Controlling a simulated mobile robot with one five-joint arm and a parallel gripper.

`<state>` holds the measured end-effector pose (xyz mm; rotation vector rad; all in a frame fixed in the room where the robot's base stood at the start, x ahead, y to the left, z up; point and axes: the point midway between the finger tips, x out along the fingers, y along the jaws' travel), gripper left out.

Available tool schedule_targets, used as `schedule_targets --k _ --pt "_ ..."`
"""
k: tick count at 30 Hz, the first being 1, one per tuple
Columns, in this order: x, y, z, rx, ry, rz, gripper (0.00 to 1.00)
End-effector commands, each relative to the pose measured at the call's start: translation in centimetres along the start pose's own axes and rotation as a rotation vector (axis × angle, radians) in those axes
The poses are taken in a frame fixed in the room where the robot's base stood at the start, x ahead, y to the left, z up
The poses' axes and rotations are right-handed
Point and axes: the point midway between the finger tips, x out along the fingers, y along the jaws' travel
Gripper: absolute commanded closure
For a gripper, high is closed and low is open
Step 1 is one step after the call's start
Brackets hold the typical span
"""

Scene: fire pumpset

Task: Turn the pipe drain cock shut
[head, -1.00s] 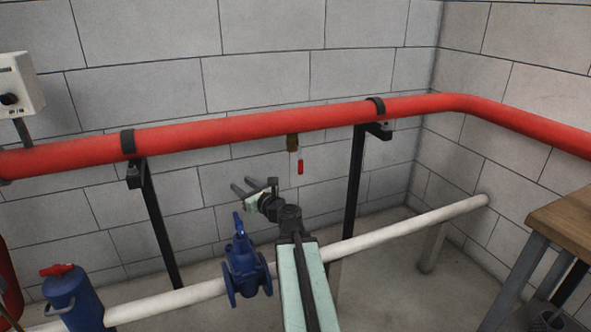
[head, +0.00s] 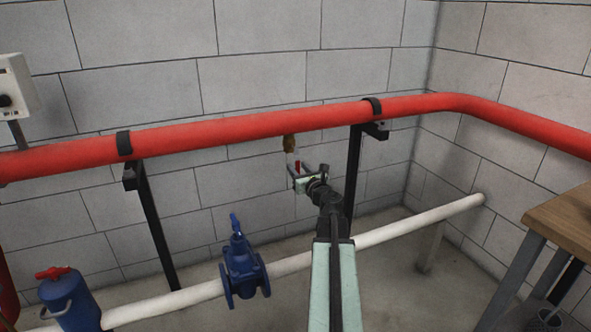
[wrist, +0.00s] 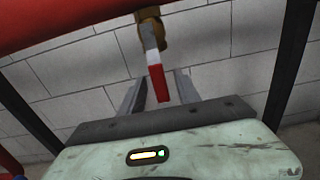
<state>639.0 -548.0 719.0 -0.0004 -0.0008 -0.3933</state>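The drain cock has a brass body (head: 289,144) under the red pipe (head: 220,128). Its lever hangs down from the body, with a pale upper part and a red end (head: 298,166). In the wrist view the brass body (wrist: 152,30) is at the top, and the red lever end (wrist: 158,83) points down. My gripper (head: 300,169) is just below the cock. Its two fingers also show in the wrist view (wrist: 159,88); they are apart, one on each side of the red end, with gaps on both sides. I cannot tell how deep the lever sits between them.
Black pipe supports (head: 155,225) stand on both sides of the cock. A blue valve (head: 242,268) on the low white pipe (head: 400,227) is left of my arm. A wooden bench (head: 565,222) is at the right. The block wall is close behind the cock.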

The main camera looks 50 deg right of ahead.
Motion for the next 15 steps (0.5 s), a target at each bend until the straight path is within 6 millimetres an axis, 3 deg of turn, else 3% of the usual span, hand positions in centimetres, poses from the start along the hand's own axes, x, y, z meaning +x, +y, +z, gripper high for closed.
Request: schedule_targets --k 8,12,15 --pt "0.62 0.12 0.0 0.0 0.0 0.001 0.61" --pt "0.62 0.17 0.0 0.0 0.0 0.002 1.0" --pt "0.63 0.2 0.0 0.0 0.0 0.002 1.0"
